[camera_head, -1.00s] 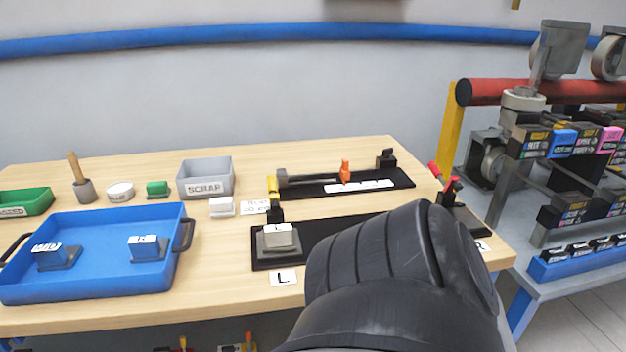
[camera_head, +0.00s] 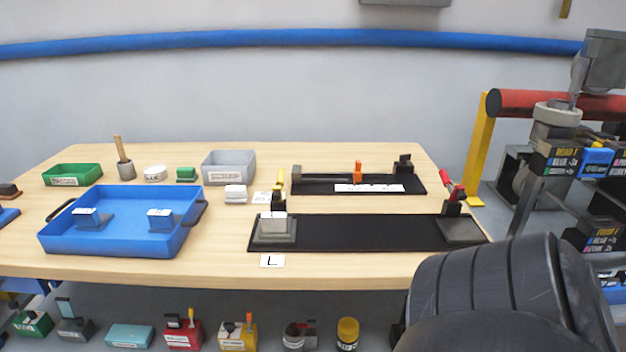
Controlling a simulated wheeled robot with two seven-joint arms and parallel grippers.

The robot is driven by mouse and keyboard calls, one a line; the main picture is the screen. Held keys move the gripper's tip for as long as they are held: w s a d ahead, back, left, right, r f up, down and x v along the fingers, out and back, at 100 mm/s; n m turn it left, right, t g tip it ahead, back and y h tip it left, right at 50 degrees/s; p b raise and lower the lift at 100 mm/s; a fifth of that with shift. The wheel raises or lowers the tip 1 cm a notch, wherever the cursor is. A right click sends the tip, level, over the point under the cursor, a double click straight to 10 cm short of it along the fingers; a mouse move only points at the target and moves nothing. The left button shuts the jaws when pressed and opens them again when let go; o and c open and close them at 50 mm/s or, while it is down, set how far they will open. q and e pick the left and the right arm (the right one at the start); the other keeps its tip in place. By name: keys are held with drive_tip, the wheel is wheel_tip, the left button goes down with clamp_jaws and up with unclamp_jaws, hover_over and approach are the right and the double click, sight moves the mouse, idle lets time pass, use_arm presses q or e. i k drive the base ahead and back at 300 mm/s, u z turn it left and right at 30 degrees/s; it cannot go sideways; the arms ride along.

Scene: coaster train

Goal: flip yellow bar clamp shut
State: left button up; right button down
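The yellow-handled clamp (camera_head: 281,182) stands at the left end of the long black plate (camera_head: 360,232) on the table. Its yellow handle points up from a black body (camera_head: 279,203). A grey block with a white top (camera_head: 273,224) sits just in front of it, above the "L" label, and hides the clamp's lower part. Whether the clamp's bar touches the block is too small to tell. Neither gripper is in view; only a black part of my arm shows at the lower right, apart from the clamp.
A red-handled clamp (camera_head: 452,195) stands at the plate's right end. A second black fixture (camera_head: 320,186) with an orange piece lies behind. A blue tray (camera_head: 120,245), grey scrap bin (camera_head: 229,166) and green bin (camera_head: 72,174) are to the left. A shelf with several items lies below.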

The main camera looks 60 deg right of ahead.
sight(276, 194)
drive_tip(key=z, duration=1.1)
